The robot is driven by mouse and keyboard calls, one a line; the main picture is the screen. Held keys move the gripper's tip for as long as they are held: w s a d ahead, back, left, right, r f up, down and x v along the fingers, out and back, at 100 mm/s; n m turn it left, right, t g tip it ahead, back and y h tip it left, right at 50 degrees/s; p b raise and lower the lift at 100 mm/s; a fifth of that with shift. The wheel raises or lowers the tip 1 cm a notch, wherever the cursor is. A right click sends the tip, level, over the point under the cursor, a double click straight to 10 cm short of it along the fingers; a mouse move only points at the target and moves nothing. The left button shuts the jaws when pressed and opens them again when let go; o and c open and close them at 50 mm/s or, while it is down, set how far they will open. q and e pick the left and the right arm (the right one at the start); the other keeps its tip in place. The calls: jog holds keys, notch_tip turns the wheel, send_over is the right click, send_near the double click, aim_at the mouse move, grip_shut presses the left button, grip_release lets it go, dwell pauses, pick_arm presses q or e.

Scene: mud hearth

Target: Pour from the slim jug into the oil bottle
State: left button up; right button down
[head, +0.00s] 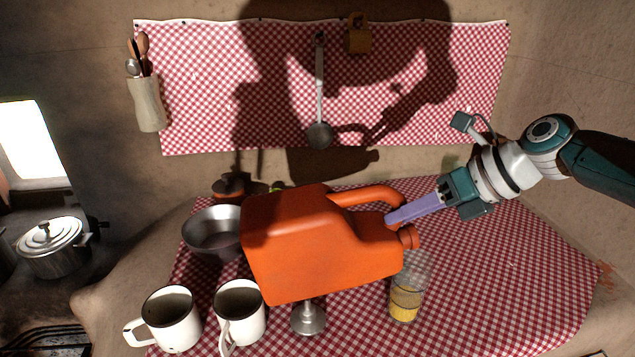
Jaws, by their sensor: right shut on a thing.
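The slim jug (320,245) is a big orange canister with a handle along its top. It is tilted onto its side above the table, with its mouth at the right end. My right gripper (402,214) comes in from the right and is shut on the jug near its handle; the exact contact is partly hidden. The oil bottle (406,302) is a clear vessel with yellow liquid in its lower part. It stands upright just below the jug's mouth, its top partly hidden by the jug. I see no clear stream between them. My left gripper is not in view.
Two white mugs (172,320) (240,312) stand at the front left, and a grey bowl (212,234) stands behind them. A metal stemmed piece (308,319) stands under the jug, its top hidden. The checked cloth (510,265) is clear on the right.

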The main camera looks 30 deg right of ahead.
jog(key=shift+d+y+b, duration=0.15)
jog(key=shift+y+b, duration=0.15)
jog(key=shift+b, duration=0.2)
dwell(0.4)
jog(key=shift+d+f+b, duration=0.1)
jog(key=shift+f+b, duration=0.1)
jog(key=shift+b, duration=0.25)
dwell(1.0)
